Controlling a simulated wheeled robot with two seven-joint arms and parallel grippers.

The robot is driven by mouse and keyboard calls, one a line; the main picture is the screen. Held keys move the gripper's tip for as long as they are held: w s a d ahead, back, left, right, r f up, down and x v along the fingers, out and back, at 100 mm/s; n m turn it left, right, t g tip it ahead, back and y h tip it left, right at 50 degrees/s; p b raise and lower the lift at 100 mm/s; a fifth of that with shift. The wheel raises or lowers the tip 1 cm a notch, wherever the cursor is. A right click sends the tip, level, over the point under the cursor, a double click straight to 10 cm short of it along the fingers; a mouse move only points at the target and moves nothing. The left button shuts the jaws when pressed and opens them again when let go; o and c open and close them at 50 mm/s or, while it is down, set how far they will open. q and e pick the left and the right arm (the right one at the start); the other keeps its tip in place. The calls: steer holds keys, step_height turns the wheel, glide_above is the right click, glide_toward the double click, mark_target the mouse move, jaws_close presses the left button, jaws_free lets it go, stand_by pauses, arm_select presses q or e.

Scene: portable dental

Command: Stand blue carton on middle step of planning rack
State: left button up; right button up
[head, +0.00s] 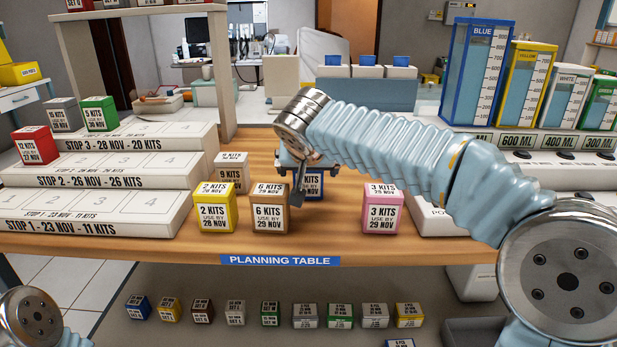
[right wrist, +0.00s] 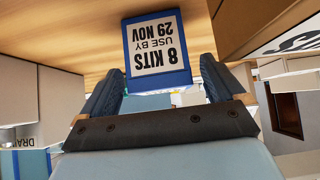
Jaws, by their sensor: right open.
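The blue carton, marked 8 kits, 29 Nov, stands on the planning table in the head view (head: 311,185), partly hidden behind my right gripper (head: 300,178). In the right wrist view the blue carton (right wrist: 155,45) appears upside down, just beyond and between the two fingertips (right wrist: 157,85). My right gripper is open, with a finger on either side of the picture and nothing clamped. The planning rack has three steps at the left; its middle step (head: 110,175) reads Stop 2, 26 Nov, 26 kits. My left gripper is out of view.
A red carton (head: 35,146) sits at the left of the middle step, whose other slots look free. Grey (head: 62,114) and green (head: 99,113) cartons sit on the top step. Yellow (head: 215,208), brown (head: 269,208) and pink (head: 382,209) cartons stand near the table's front edge.

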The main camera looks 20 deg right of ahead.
steer(key=x, duration=0.3)
steer(key=shift+w+f, duration=0.25)
steer(key=shift+w, duration=0.05)
steer(key=shift+c, duration=0.3)
steer(key=c, duration=1.1)
